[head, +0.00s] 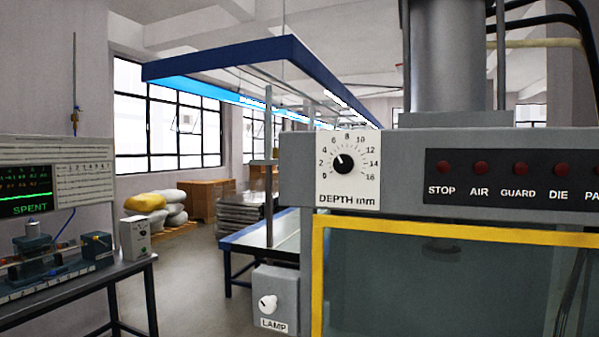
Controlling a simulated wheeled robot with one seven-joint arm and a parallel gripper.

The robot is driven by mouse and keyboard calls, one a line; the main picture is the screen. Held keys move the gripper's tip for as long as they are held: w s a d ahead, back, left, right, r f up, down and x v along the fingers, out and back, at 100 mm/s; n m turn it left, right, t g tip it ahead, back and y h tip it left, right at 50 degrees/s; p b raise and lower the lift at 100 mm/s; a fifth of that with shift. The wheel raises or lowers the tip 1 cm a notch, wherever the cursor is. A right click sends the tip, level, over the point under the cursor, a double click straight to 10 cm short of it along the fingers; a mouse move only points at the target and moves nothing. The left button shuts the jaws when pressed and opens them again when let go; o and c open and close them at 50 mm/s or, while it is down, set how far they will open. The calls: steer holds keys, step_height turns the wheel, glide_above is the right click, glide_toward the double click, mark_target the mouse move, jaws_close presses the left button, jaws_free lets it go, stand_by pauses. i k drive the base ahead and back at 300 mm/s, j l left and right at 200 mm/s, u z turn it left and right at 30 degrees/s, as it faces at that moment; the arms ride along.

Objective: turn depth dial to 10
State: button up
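The depth dial (345,161) is a round black knob on a white plate marked "DEPTH mm" (347,199), on the front of a grey press at centre right. Its scale runs from 0 at the lower left over the top to 16 at the lower right. The knob's small white pointer is aimed up and left, roughly between 4 and 6; the exact value is hard to read. The 10 mark (360,141) is up and right of the knob. My gripper is not in view.
A panel with several dark red lamps (505,177) is right of the dial. A yellow-framed guard (317,270) stands below it. A grey LAMP box (276,298) with a white knob is lower left. A bench (100,278) with instruments stands far left. Open floor lies between.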

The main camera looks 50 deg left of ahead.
mark_target(343, 163)
steer(key=u, duration=1.55)
